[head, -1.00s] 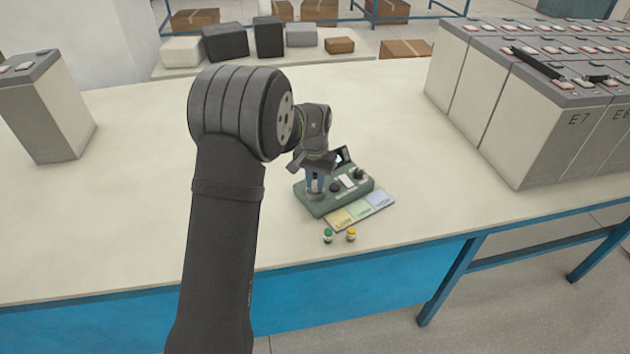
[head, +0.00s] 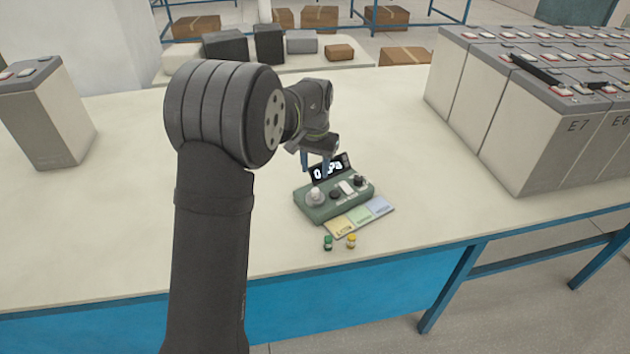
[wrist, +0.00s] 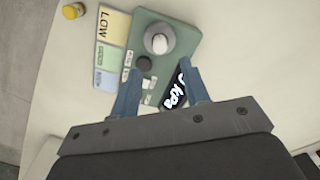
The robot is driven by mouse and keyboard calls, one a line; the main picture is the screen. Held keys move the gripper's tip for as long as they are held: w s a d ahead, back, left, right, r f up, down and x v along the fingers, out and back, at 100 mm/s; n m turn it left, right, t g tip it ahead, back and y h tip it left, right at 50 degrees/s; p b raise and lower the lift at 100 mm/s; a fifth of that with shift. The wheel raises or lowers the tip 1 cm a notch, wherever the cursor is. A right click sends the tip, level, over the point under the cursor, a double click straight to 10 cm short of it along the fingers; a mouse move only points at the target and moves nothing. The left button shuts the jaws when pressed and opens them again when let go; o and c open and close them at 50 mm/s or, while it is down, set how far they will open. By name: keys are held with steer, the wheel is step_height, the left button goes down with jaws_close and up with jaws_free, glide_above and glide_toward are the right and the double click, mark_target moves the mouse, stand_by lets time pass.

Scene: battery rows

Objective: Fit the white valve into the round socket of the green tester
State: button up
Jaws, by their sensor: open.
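The white valve (head: 315,194) stands upright at the round socket on the left end of the green tester (head: 333,209). It also shows in the wrist view (wrist: 159,42), where its base looks ringed by the socket; how deep it sits I cannot tell. My gripper (head: 315,168) is open and empty, above and behind the valve and apart from it. In the wrist view my gripper's blue fingers (wrist: 160,80) are spread over the dark knob and display side of the tester. The tester's display (head: 329,169) is lit, partly hidden by a finger.
A yellow, green and blue card (head: 361,216) lies at the tester's front. A green-capped vial (head: 328,243) and a yellow-capped one (head: 351,241) stand near the table's front edge. Battery rows (head: 540,110) fill the right; one battery (head: 50,120) stands left.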

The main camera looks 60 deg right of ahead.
mark_target(315, 190)
step_height(315, 190, up, 4)
stand_by(0.5)
step_height(315, 190, down, 12)
steer(key=shift+f, duration=0.1)
steer(key=shift+r, duration=1.75)
